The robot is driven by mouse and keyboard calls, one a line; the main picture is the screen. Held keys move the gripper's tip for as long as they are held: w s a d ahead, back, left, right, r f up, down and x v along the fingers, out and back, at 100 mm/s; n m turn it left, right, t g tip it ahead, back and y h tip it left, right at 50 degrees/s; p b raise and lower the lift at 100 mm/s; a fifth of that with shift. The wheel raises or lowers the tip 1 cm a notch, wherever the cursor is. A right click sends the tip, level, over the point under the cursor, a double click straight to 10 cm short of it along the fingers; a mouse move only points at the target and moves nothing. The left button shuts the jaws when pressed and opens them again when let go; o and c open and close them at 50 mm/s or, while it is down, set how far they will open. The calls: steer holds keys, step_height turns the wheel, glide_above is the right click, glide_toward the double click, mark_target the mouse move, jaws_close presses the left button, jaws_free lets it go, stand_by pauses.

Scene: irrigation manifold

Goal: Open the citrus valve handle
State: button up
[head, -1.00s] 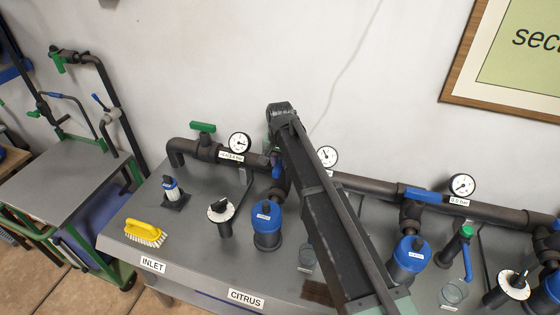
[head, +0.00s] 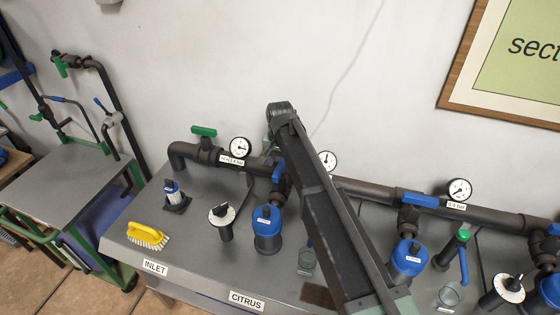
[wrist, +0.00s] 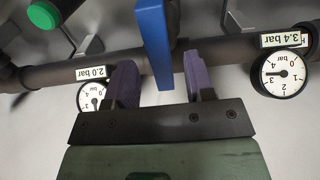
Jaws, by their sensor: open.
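The blue valve handle (head: 278,171) at the CITRUS section (head: 246,301) shows in the head view, partly hidden by my arm. In the wrist view the blue handle (wrist: 154,42) runs across the dark horizontal pipe (wrist: 60,73). My gripper (wrist: 161,80) is open, with one purple finger on each side of the handle's lower end. I see gaps between the handle and both fingers, and cannot tell how deep it sits between them. In the head view my fingers are hidden behind my arm.
Gauges in the wrist view are labelled 3.4 bar (wrist: 283,75) and 2.0 bar (wrist: 93,97). Another blue handle (head: 425,201) lies along the pipe at right. A blue-capped filter (head: 267,228), a dial (head: 221,216) and a yellow brush (head: 148,235) stand on the bench.

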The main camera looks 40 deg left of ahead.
mark_target(280, 166)
step_height(280, 166, up, 8)
steer(key=p, duration=0.7)
steer(key=shift+r, duration=0.25)
step_height(280, 166, up, 3)
steer(key=p, duration=0.3)
